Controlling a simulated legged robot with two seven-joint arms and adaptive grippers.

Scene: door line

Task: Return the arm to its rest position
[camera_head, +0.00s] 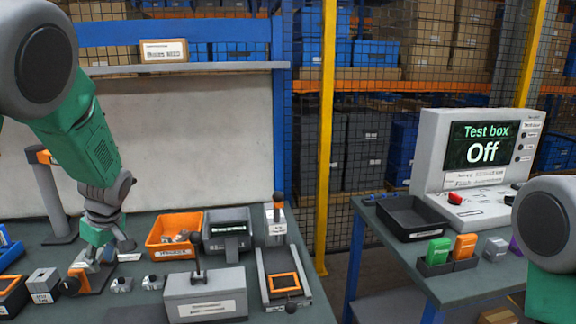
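My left arm (92,140), grey and green, comes in from the upper left and reaches down over the left bench. My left gripper (92,262) points down at the bench, beside or just over a small orange and grey fixture (94,276). Its fingertips are small and partly merged with the fixture, so I cannot tell whether they touch it or hold anything. Part of my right arm (547,225) shows at the right edge; its gripper is out of view.
Around the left gripper are a grey block (43,284), an orange bin (174,236), a grey bin (228,230), a grey box with a lever (205,294) and an orange-framed fixture (284,281). A test box reading "Off" (478,150) stands on the right bench. A yellow post (326,130) rises between benches.

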